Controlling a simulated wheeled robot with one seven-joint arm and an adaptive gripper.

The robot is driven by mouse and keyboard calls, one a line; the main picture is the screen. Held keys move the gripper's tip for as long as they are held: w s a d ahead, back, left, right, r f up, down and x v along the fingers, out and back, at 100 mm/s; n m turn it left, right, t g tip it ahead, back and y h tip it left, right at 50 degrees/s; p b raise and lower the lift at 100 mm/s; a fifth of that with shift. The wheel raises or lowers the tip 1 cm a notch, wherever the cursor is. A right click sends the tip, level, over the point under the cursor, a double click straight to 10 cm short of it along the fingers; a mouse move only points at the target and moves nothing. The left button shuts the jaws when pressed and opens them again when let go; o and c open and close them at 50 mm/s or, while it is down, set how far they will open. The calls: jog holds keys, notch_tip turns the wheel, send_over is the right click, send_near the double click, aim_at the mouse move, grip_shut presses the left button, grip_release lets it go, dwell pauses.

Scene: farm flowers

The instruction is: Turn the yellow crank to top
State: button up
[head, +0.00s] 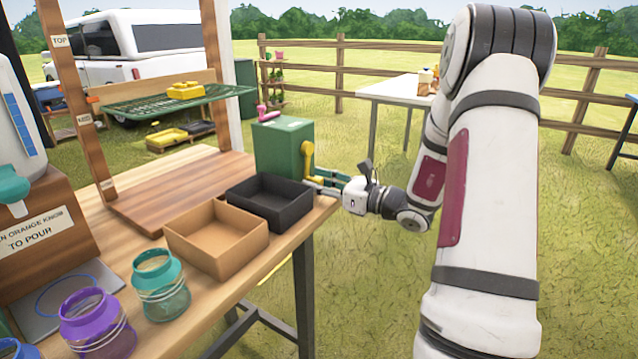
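The yellow crank (308,158) is on the right side of a green box (280,148) at the far right corner of the wooden table. Its arm points down, with its lower end close to my gripper (312,181). My gripper comes in from the right at the table's edge; its fingers are small, and I cannot tell whether they touch or enclose the crank. A green mesh platform (135,110) carrying a yellow item (187,90) is raised above the table. The wooden post (75,85) has a "TOP" label (60,41) and lower labels; an orange marker (92,99) sits near the middle one.
A black tray (305,208) and a brown tray (238,268) stand before the green box. Teal (160,290) and purple (100,325) jars and a dispenser (20,130) are at left. A pink handle (265,110) tops the box.

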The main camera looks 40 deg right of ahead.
grip_shut()
jog(key=m+p, duration=0.1)
jog(key=p, duration=0.1)
jog(key=a+m+p, duration=0.1)
jog(key=p, duration=0.1)
jog(key=shift+s+a+r+m, duration=0.3)
jog(key=shift+r, duration=0.1)
jog(key=m+p, duration=0.1)
jog(key=a+m+p, duration=0.1)
jog(key=p, duration=0.1)
jog(key=shift+s+a+r, duration=0.1)
jog(key=shift+s+r, duration=0.05)
jog(key=shift+s, duration=0.05)
jog(key=shift+o, duration=1.7)
grip_release()
